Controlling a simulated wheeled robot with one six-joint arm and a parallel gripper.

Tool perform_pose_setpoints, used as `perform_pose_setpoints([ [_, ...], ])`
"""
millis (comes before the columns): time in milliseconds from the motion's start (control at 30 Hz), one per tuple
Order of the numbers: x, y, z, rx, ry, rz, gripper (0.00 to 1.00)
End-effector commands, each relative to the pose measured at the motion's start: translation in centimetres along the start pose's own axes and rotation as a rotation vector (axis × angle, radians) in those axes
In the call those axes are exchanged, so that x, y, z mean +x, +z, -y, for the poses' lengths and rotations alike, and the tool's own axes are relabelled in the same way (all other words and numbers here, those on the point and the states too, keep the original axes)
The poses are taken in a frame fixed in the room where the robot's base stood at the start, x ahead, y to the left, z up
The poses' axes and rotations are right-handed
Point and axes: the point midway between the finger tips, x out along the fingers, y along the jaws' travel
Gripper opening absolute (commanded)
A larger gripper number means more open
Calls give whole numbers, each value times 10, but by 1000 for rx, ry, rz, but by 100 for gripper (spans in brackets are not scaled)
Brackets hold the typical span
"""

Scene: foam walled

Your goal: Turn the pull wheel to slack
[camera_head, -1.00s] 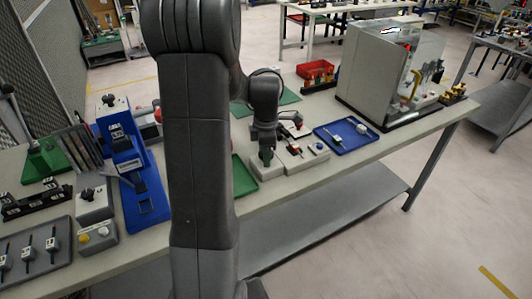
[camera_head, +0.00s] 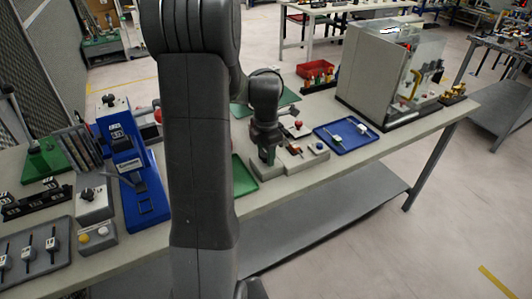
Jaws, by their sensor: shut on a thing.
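My gripper (camera_head: 267,158) points down over a pale grey block (camera_head: 262,172) near the front edge of the bench, right of my arm's upright link. Its fingers are closed low over the block's left part. The pull wheel is hidden between the dark fingers, so its shape and how far it has turned cannot be seen. To the right, the same fixture carries a small red part (camera_head: 294,148) and a blue button (camera_head: 319,146).
A blue tray (camera_head: 345,136) with small parts lies to the right, before a clear-sided enclosure (camera_head: 385,70). A red bin (camera_head: 315,69) stands behind. Blue and grey fixtures crowd the left. My arm hides the bench's middle.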

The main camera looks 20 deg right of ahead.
Motion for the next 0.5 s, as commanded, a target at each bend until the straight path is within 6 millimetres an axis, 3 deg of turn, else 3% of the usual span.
perform_pose_setpoints([
  [200, -2, 1, -1, -2, 4, 5, 20],
  [233, -2, 1, -1, -2, 4, 5, 44],
  [333, -2, 1, -1, -2, 3, 4, 64],
  [500, -1, 1, -1, -1, 2, 3, 64],
])
